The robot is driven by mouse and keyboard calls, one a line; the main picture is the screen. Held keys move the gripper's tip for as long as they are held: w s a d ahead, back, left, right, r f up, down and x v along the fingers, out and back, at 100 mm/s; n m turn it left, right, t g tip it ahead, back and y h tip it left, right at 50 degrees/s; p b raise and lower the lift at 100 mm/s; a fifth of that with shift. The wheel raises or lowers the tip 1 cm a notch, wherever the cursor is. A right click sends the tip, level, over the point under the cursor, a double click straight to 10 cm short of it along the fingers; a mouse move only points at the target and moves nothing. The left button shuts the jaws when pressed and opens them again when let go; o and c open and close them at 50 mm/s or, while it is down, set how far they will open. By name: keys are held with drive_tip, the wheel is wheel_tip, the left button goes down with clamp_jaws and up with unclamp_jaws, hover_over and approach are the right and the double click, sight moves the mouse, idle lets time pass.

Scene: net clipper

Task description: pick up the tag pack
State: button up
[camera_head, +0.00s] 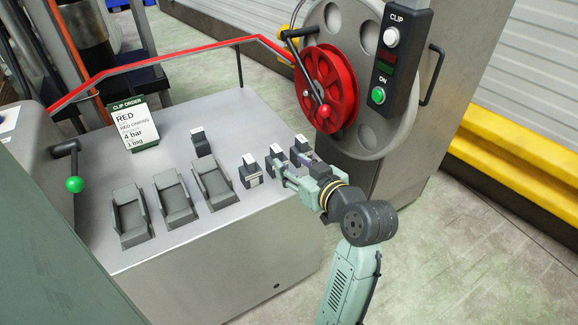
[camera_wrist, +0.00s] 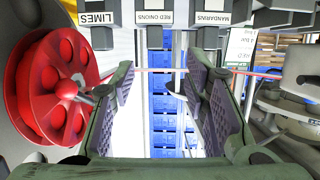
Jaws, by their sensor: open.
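Small dark tag packs with white labels stand in a row on the grey bench top in the head view. In the wrist view their labels read LIMES (camera_wrist: 97,18), RED ONIONS (camera_wrist: 167,18) and MANDARINS (camera_wrist: 211,18). By its place in the row, the red onions pack looks to be the middle one (camera_head: 274,152) in the head view. My gripper (camera_head: 285,172) is at the row, close to this pack. In the wrist view its pads (camera_wrist: 160,78) are apart with nothing between them, and the red onions pack is ahead of the gap. Contact cannot be told.
Several grey trays (camera_head: 174,198) stand left of the packs. A red reel (camera_head: 327,88) and a clip control box (camera_head: 402,55) rise behind my gripper. A red rail (camera_head: 165,57) runs along the back.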

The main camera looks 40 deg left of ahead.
sight(278, 151)
drive_tip(key=x, duration=0.3)
drive_tip(key=shift+a, duration=0.3)
drive_tip(key=shift+w+p+x, duration=0.25)
drive_tip(key=shift+p+x, duration=0.25)
drive_tip(key=shift+x, duration=0.85)
drive_tip(key=shift+w+p+x, duration=0.2)
drive_tip(key=shift+p+x, duration=0.25)
drive_tip(key=shift+x, duration=0.9)
drive_tip(key=shift+d, duration=0.2)
drive_tip(key=shift+c, duration=0.3)
clamp_jaws()
